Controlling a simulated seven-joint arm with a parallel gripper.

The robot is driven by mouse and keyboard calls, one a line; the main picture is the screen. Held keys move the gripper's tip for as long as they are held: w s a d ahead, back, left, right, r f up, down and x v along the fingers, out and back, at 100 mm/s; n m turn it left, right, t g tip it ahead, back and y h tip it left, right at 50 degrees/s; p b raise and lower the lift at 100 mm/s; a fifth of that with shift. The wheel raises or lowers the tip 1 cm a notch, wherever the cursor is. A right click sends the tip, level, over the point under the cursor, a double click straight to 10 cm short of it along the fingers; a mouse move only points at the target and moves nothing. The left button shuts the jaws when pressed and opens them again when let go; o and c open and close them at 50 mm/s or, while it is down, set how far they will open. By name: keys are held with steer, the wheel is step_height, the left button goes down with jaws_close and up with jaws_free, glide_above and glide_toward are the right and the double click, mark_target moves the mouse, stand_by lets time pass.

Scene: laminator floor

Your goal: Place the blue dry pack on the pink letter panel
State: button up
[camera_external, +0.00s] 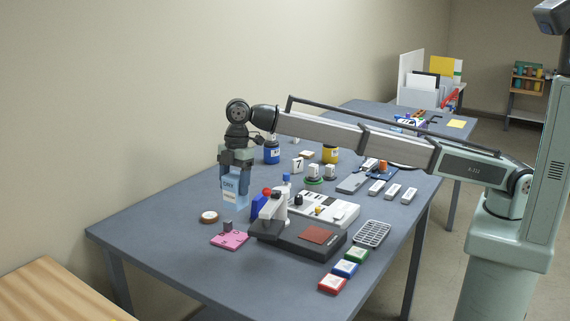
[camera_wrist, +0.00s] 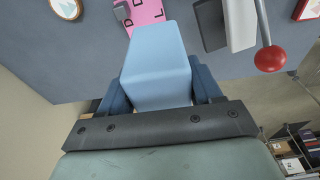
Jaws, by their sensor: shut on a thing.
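My gripper (camera_external: 236,168) is shut on the blue dry pack (camera_external: 236,188), a light blue block with a white label. The pack hangs upright in the air above the far left part of the table. In the wrist view the pack (camera_wrist: 156,66) sits between the two blue fingers. The pink letter panel (camera_external: 229,241) lies flat on the table, below the pack and nearer the camera. It also shows in the wrist view (camera_wrist: 146,12), partly behind the pack, with dark letters. A small grey block (camera_external: 227,226) stands at the panel's far edge.
A dark press (camera_external: 290,240) with a red-knobbed lever stands right of the panel. A round white disc with a brown rim (camera_external: 209,217) lies left of it. Red, blue and green packs (camera_external: 332,284) lie near the right edge. The table (camera_external: 150,235) is bare to the left.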

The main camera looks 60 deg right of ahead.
glide_above(238, 240)
step_height(238, 240, down, 11)
steer(key=shift+a+f, duration=0.15)
stand_by(0.5)
steer(key=shift+f, duration=0.15)
steer(key=o, duration=1.2)
steer(key=r, duration=0.4)
steer(key=d+r, duration=0.1)
steer(key=r, duration=0.7)
steer(key=shift+d+r, duration=0.1)
steer(key=shift+d, duration=0.3)
steer(key=shift+o, duration=0.2)
